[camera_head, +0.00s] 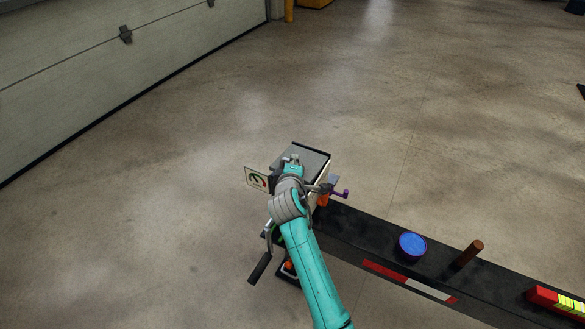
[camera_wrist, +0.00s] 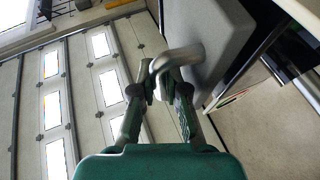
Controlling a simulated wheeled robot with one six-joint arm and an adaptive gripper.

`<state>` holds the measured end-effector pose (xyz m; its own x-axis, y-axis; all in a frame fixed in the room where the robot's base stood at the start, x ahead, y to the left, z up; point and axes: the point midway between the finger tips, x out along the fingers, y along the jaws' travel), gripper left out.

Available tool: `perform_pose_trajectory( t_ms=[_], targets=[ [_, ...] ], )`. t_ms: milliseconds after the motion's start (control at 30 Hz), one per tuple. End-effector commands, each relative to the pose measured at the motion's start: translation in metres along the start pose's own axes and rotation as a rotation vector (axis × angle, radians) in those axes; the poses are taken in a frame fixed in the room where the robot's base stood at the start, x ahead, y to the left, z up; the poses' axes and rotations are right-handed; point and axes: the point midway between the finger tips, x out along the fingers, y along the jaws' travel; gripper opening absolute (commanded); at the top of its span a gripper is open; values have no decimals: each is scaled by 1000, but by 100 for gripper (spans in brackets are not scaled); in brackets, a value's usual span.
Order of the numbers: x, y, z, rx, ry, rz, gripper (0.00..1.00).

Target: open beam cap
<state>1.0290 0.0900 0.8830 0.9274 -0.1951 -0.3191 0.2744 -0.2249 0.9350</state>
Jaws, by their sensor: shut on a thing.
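The beam cap (camera_head: 314,160) is a grey box-like piece with a dark edge at the far end of the black beam (camera_head: 345,225). In the wrist view a smooth grey panel, seemingly the cap (camera_wrist: 222,35), carries a bent metal handle (camera_wrist: 184,57). My gripper (camera_wrist: 163,85) is shut on this handle, with a finger on either side of it. In the head view my gripper (camera_head: 291,164) is over the cap's near left part, and my wrist hides some of it.
A sign plate (camera_head: 257,179) is left of my wrist; a purple hook (camera_head: 341,193) is to its right. A black-gripped crank (camera_head: 260,267) hangs lower left. The beam carries a blue round piece (camera_head: 411,245) and a brown post (camera_head: 468,253). Floor beyond is clear.

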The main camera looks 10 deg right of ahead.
Motion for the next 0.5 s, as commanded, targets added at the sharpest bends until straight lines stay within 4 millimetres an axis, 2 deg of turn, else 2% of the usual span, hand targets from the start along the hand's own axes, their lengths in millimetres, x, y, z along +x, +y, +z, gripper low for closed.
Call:
perform_pose_trajectory(
  t_ms=[33, 500],
  targets=[
    [1, 10, 0, 17, 0, -23, 0],
    [20, 71, 7, 178, -9, -415, 0]
  ],
)
